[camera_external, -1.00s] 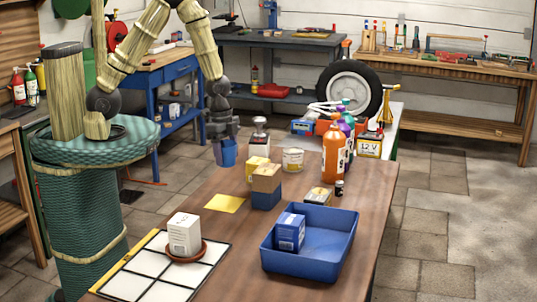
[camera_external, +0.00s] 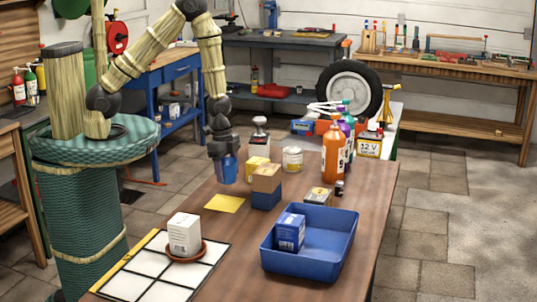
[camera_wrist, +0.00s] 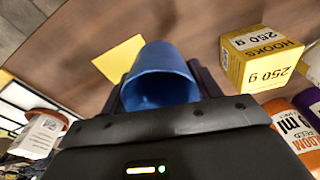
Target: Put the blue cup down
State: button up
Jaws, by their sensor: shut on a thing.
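The blue cup (camera_external: 227,171) is in my gripper (camera_external: 223,156), at the far left part of the brown table (camera_external: 345,200). It is low, just left of the yellow box and behind the yellow sheet. I cannot tell whether its base touches the table. In the wrist view the cup (camera_wrist: 162,72) sits between the two dark fingers of my gripper (camera_wrist: 160,88), its open mouth facing the camera. It looks empty and roughly upright in the outside view.
A yellow hooks box (camera_wrist: 260,58) stands close beside the cup. A yellow sheet (camera_external: 225,203) lies flat in front. A stacked tan and blue box (camera_external: 266,187), a blue tray (camera_external: 310,262), orange bottle (camera_external: 333,155) and white grid board (camera_external: 150,280) share the table.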

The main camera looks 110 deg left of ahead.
aim_at(228, 182)
jog(key=shift+f, duration=2.1)
jog(key=shift+f, duration=0.15)
jog(key=o, duration=1)
jog(key=r, duration=0.4)
jog(key=s+r, duration=0.1)
jog(key=r, duration=0.7)
jog(key=shift+s+a+r, duration=0.15)
jog(key=shift+s+a, duration=0.05)
jog(key=shift+s, duration=0.05)
